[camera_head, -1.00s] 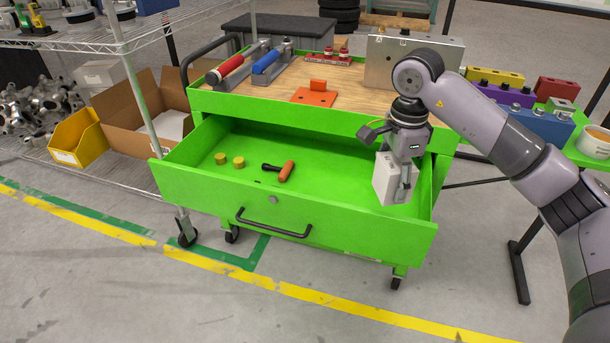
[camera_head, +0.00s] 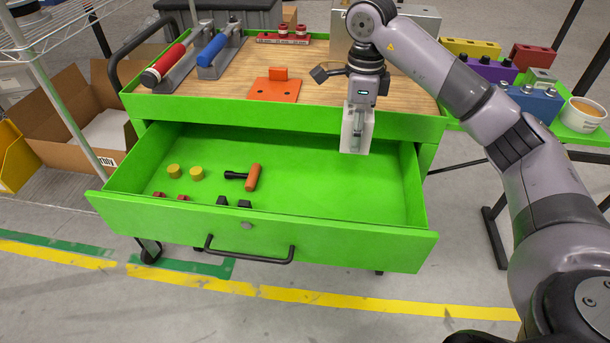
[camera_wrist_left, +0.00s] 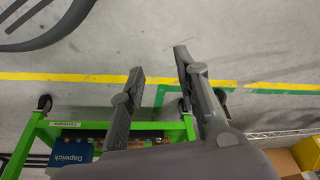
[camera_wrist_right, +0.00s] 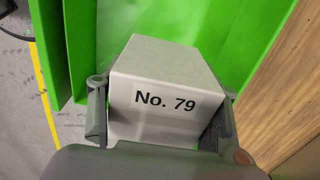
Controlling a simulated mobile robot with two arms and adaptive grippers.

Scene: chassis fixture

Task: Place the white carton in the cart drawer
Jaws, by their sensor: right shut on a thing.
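The white carton (camera_head: 356,131) is held upright by my right gripper (camera_head: 357,120), at the right rear part of the open green cart drawer (camera_head: 265,236). In the right wrist view the carton (camera_wrist_right: 165,90) shows "No. 79", with a finger of the right gripper (camera_wrist_right: 160,120) on each side. The carton's lower end hangs over the drawer; I cannot tell whether it touches the floor of the drawer. My left gripper (camera_wrist_left: 160,85) shows only in the left wrist view, its fingers apart with nothing between them.
The drawer holds an orange-handled tool (camera_head: 252,178), yellow round pieces (camera_head: 185,172) and small dark and red parts near its front wall. Its right half is clear.

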